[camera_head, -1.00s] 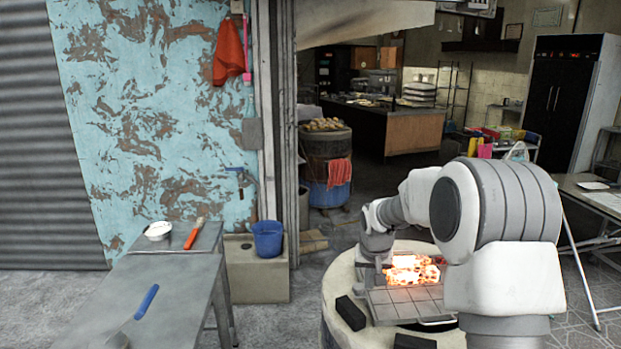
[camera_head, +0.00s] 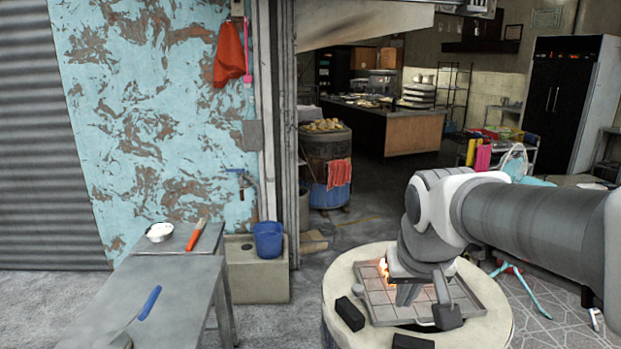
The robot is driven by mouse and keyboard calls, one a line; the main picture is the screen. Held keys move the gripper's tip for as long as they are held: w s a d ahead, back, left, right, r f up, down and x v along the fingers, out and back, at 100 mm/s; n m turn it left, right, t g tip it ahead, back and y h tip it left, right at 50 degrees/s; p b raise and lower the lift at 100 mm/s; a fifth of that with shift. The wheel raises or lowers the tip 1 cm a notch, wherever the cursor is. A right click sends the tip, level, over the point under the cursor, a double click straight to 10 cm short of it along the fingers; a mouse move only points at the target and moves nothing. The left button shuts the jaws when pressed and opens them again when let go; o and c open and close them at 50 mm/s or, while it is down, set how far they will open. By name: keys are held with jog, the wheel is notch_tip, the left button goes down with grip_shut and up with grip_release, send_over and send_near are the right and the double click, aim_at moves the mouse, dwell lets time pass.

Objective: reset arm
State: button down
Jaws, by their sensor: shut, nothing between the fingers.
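My gripper (camera_head: 408,294) is shut and empty. It points down over the metal grid tray (camera_head: 470,284) on top of the round pale barrel oven (camera_head: 345,284). My arm reaches in from the right edge, nearly level, and bends down at the wrist. The gripper hides the middle of the tray and most of the fire. I cannot tell whether the fingertips touch the tray. Small flames (camera_head: 384,268) show just left of the gripper.
Two black blocks (camera_head: 350,313) (camera_head: 412,342) lie on the oven's front rim. A metal table (camera_head: 160,290) at left holds a white bowl (camera_head: 159,232), a red-handled brush (camera_head: 195,234) and a blue-handled tool (camera_head: 149,302). A blue bucket (camera_head: 268,239) stands behind. Open floor lies between table and oven.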

jog(key=s, duration=1.3)
jog(key=shift+a+f+n+t+y+p, duration=0.25)
jog(key=shift+n+t+y+p, duration=0.05)
